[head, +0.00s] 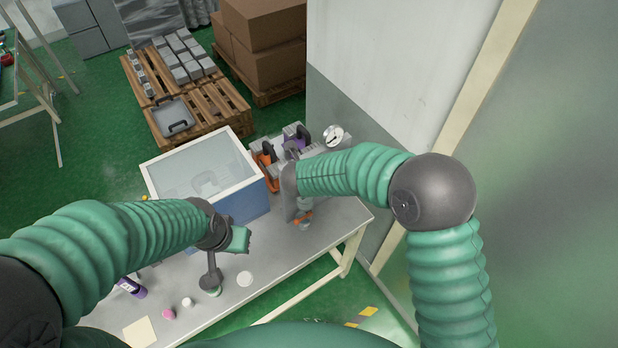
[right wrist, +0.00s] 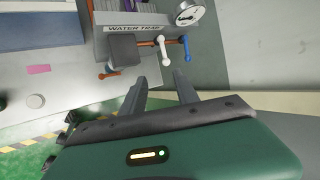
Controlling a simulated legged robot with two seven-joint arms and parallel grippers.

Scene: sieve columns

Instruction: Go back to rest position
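My right gripper (right wrist: 160,82) is open in the right wrist view, with its two dark fingers apart and nothing visible between them. It points toward the front of the grey water trap unit (right wrist: 202,28), which has orange, white and blue valve handles. In the head view my right arm reaches in from the right, and its grey gripper (head: 290,192) largely covers the unit's front. My left gripper (head: 213,262) is above the near part of the table, in front of the blue-sided box. Its fingers are seen nearly edge-on, so their opening is unclear.
The grey table (head: 325,215) holds the white-rimmed blue box (head: 245,203), a white round lid (head: 245,279), a pink piece (head: 168,314), a purple-labelled bottle (head: 132,288) and a cream pad (head: 139,332). A wall (head: 385,75) stands right behind the unit. Pallets (head: 205,110) lie beyond.

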